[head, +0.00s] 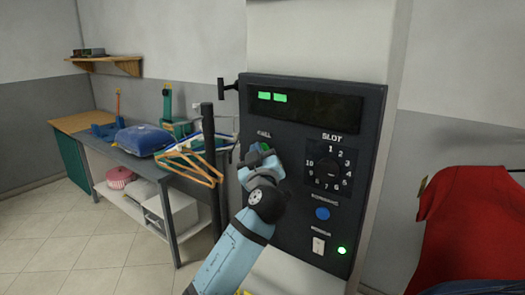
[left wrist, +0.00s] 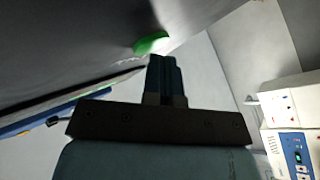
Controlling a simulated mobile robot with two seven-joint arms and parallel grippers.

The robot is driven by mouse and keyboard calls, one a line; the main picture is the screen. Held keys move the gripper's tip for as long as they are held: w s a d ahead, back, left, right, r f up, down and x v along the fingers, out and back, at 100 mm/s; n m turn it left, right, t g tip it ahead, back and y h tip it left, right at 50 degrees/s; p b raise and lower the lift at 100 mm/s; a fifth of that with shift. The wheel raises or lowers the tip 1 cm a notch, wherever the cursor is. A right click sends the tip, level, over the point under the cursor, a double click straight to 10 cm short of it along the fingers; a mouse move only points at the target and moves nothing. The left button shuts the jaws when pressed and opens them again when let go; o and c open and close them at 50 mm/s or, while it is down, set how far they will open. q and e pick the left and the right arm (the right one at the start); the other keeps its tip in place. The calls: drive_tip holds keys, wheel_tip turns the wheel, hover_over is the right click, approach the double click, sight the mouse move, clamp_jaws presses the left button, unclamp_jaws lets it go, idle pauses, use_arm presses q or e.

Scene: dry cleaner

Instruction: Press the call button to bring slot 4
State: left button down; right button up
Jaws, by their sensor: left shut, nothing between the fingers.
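The dark control panel (head: 290,200) stands upright in the head view, with a display (head: 305,104) showing two green blocks at its left. The green call button (head: 265,146) is under the CALL label, partly hidden by my left gripper (head: 256,158). The left gripper is shut and empty, its tips right at the button. In the left wrist view, the shut fingers (left wrist: 166,78) point at the green button (left wrist: 152,43), very close; I cannot tell if they touch. The slot dial (head: 328,168) is ringed by numbers; its setting is too small to read. My right gripper is not in view.
Below the dial are a blue button (head: 322,214), a white switch (head: 318,245) and a lit green lamp (head: 341,250). Orange hangers (head: 195,165) hang left of the panel. A table with a blue folded item (head: 144,140) stands behind. A red garment (head: 470,220) hangs at right.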

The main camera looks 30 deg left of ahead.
use_arm(q)
drive_tip(key=shift+s, duration=0.75)
drive_tip(key=shift+s+b, duration=0.1)
drive_tip(key=shift+b, duration=0.2)
drive_tip(key=shift+s+a+b, duration=0.15)
drive_tip(key=shift+s+b, duration=0.05)
drive_tip(key=shift+s, duration=1)
drive_tip(key=shift+s+a+b, duration=0.1)
drive_tip(key=shift+s+b, duration=0.1)
drive_tip(key=shift+s, duration=1)
